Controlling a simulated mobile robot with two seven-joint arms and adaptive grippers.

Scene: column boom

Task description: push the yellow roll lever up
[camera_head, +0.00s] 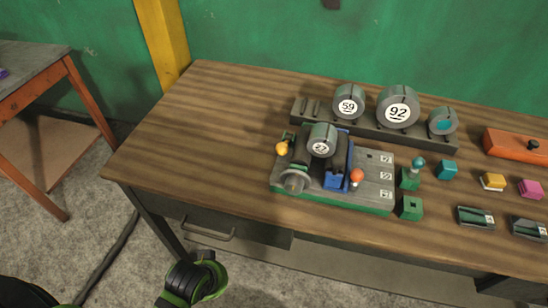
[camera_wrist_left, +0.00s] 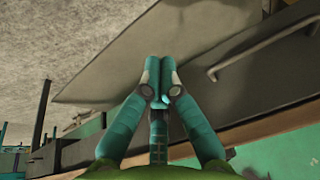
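The yellow roll lever (camera_head: 282,148) shows in the head view as a yellow ball knob at the left back of the green-and-grey machine (camera_head: 345,192). Its shaft is mostly hidden, so its exact tilt is hard to tell. Beside it, a grey roll marked 27 (camera_head: 323,140) sits on the machine. A lever with an orange-red knob (camera_head: 357,175) stands at the machine's front right. My left gripper (camera_wrist_left: 158,75) shows in the left wrist view, its teal fingers together and empty, near the desk's front and apart from the lever. My right gripper is not in view.
The machine stands on a wooden desk (camera_head: 200,110) with bare room at left. Behind it, a dark rack (camera_head: 365,126) holds grey rolls. Green blocks (camera_head: 411,208), a teal cube (camera_head: 447,169) and an orange box (camera_head: 515,145) lie right. A drawer handle (camera_head: 208,231) juts from the desk front.

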